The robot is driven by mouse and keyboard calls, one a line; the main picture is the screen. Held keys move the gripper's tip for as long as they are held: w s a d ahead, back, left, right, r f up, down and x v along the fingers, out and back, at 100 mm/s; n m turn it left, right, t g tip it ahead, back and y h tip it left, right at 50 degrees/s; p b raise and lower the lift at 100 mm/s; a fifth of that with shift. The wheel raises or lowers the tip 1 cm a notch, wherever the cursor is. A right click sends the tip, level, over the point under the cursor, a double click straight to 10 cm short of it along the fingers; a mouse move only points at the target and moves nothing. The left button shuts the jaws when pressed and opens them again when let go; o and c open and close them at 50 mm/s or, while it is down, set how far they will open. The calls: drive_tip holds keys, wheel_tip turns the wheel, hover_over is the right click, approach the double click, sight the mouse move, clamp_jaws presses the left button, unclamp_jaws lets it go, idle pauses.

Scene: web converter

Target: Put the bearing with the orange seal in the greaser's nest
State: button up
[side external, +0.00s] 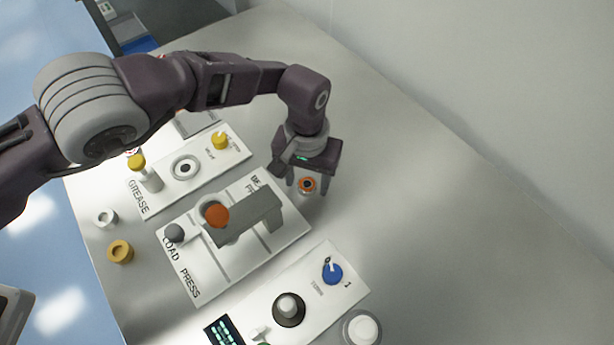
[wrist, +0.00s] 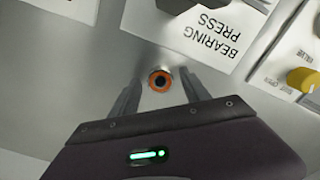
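The bearing with the orange seal (side external: 307,184) sits on the grey bench behind the bearing press, its dark bore facing up. In the wrist view the bearing (wrist: 160,80) lies between my fingertips, with a gap on each side. My gripper (side external: 306,189) is open and points down around it; it also shows in the wrist view (wrist: 159,79). The greaser plate (side external: 148,203), marked GREASE, is at the upper left. Its round nest (side external: 185,168) has a dark centre and stands between a yellow-capped post (side external: 138,163) and a yellow valve knob (side external: 221,140).
The bearing press (side external: 250,217), with a grey arm and orange-brown knob, stands close to my gripper, between it and the bench's front. A white ring (side external: 105,217) and a yellow ring (side external: 120,251) lie at the front left. A blue knob (side external: 332,270) is on another panel. The right bench is clear.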

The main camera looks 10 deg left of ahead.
sight(307, 184)
wheel_tip(307, 184, up, 12)
drive_tip(key=shift+r, duration=0.15)
idle(0.4)
